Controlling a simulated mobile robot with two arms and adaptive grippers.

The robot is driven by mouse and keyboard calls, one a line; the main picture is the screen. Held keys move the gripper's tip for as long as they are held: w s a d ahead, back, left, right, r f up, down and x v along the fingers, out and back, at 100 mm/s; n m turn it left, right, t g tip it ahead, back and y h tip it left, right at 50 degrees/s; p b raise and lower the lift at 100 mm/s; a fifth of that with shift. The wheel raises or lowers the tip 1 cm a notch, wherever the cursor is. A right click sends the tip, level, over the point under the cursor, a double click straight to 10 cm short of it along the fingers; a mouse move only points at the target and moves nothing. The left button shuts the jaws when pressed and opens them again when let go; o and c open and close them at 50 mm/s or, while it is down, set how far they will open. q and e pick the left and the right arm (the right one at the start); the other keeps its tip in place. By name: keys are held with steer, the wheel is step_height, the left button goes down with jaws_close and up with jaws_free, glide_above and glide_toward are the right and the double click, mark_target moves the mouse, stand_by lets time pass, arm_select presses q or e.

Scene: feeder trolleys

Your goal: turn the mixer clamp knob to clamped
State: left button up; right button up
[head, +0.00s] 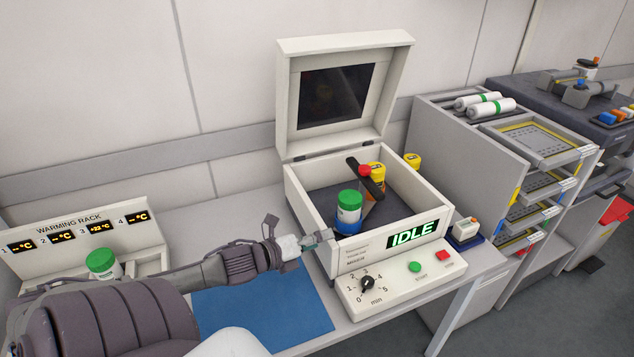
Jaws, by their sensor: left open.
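The mixer (297,204) is a white box with its lid (287,100) standing open and a lit IDLE display. Inside, a red knob (365,171), which looks like the clamp knob, sits at a dark bar (372,183). I cannot tell the knob's setting. My left gripper (318,238) is open and empty at the mixer's front left corner, left of the jar and apart from the knob. My right gripper is out of view.
The front panel has a black minute dial (367,283), a green button (414,267) and a red button (445,255). A blue mat (265,310) lies left of the mixer. The warming rack (75,240) holds a green-capped jar (101,263). A shelf trolley (470,150) stands right.

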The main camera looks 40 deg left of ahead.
arm_select(q)
steer(key=d+f+n, duration=0.1)
steer(key=s+f+n+g+y, duration=0.1)
steer(key=n, duration=0.1)
steer(key=s+d+f+n, duration=0.1)
steer(key=shift+s+d+f+n+y, duration=0.2)
steer(key=shift+d+f+n+y, duration=0.1)
steer(key=shift+f+n, duration=0.1)
steer(key=shift+d, duration=0.1)
